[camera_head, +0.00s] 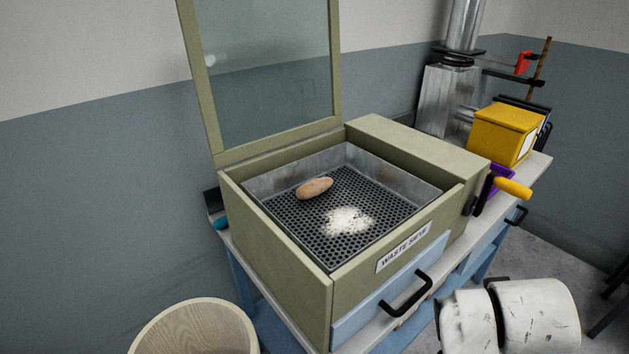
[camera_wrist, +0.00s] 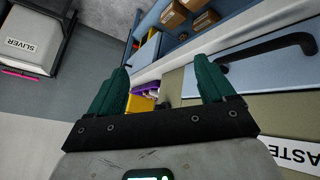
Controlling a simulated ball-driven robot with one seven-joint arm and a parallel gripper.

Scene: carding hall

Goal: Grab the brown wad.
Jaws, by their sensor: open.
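The brown wad (camera_head: 314,188) is a smooth tan oval lump. It lies on the perforated black mesh inside the waste sieve (camera_head: 306,285), left of a pale pile of fluff (camera_head: 348,221). The sieve is an olive box with its glazed lid raised. My gripper (camera_wrist: 161,68) shows in the wrist view with its two green fingers spread apart and nothing between them. It is outside the sieve, close to the front with the drawer handle (camera_wrist: 270,46). The wad is not in the wrist view, and the fingers are not in the head view.
The sieve has raised metal side walls (camera_head: 390,175) around the mesh. The raised lid (camera_head: 268,75) stands behind. A yellow-handled crank (camera_head: 512,187) sticks out at right, near a yellow box (camera_head: 503,135). A wooden bin (camera_head: 195,330) stands at front left.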

